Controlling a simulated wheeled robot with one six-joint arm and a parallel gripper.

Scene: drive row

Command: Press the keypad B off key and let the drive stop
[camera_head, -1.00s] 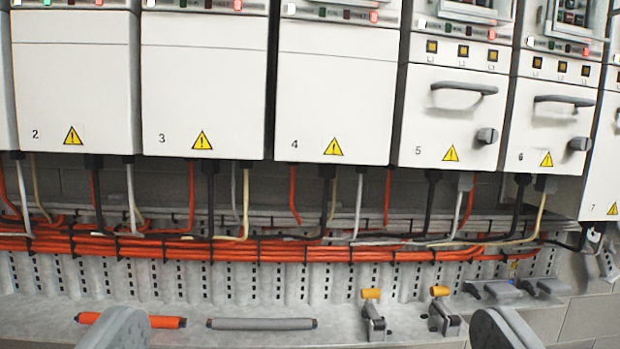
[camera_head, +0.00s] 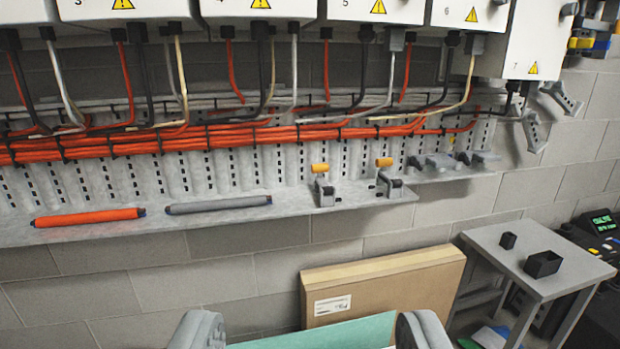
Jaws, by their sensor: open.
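No keypad that I can tell as keypad B shows, and no off key can be picked out. Only the lower parts of the drive cabinets show along the top edge, among them cabinet 5 (camera_head: 345,12), cabinet 6 (camera_head: 465,17) and cabinet 7 (camera_head: 520,45); their upper fronts are out of view. My gripper (camera_head: 308,330) is at the bottom edge. Its two fingers are wide apart with nothing held between them, and it is well below the cabinets in the picture.
A shelf with orange cables (camera_head: 210,138) holds an orange rod (camera_head: 88,217), a grey rod (camera_head: 218,205) and two orange-handled clamps. A cardboard box (camera_head: 400,285) leans below.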

